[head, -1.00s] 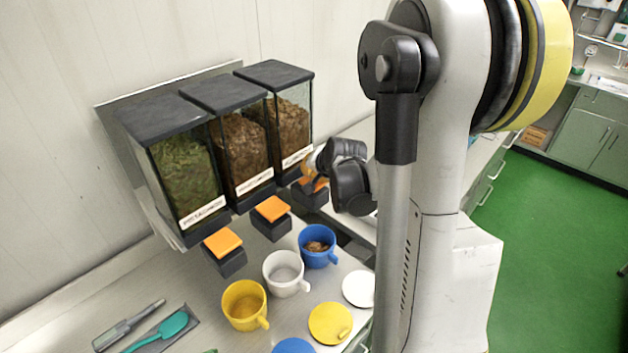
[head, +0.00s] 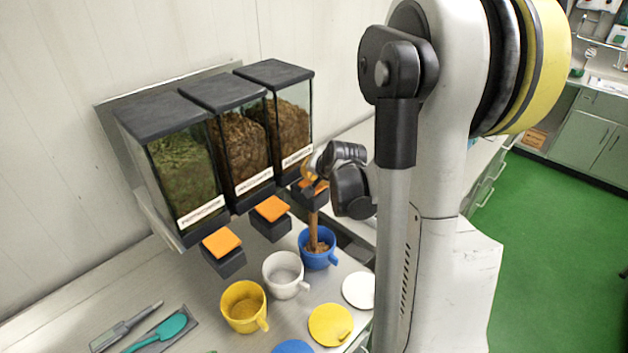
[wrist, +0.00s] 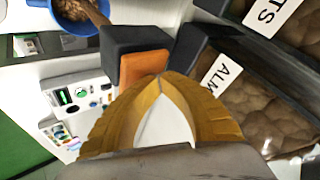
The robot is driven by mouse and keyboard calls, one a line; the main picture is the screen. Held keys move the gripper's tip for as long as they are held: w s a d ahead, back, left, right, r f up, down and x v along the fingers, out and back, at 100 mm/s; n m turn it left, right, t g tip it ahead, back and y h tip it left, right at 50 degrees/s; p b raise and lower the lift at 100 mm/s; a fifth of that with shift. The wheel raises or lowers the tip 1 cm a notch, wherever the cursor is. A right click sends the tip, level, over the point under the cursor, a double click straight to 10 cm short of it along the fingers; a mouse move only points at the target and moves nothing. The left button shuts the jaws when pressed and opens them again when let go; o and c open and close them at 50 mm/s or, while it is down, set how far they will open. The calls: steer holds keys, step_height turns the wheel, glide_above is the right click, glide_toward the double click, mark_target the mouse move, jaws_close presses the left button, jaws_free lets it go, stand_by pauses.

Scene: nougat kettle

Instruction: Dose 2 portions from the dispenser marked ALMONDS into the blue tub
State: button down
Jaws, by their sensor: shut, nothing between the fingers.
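The almond dispenser (head: 292,125) is the rightmost of three wall bins; its label (wrist: 222,78) reads "ALM..." in the wrist view. My gripper (head: 316,183) is shut and empty, its yellow fingertips (wrist: 160,78) against the orange push pad (wrist: 146,66) of that dispenser's dark outlet. A brown stream (head: 313,228) falls from the outlet into the blue tub (head: 318,260), which stands below it and holds a brown heap (head: 317,247). The tub's rim and the stream also show at the upper left of the wrist view.
Two other dispensers with orange pads (head: 271,208) (head: 221,242) stand to the left. A white cup (head: 285,283) and a yellow cup (head: 244,310) stand beside the blue tub. Lids (head: 330,324), a teal spoon (head: 168,328) and a grey-handled tool (head: 125,328) lie on the counter.

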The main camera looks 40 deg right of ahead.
stand_by(0.5)
steer(key=shift+r+p, duration=0.95)
steer(key=shift+r, duration=0.4)
steer(key=shift+r+p, duration=1.75)
steer(key=shift+r, duration=0.75)
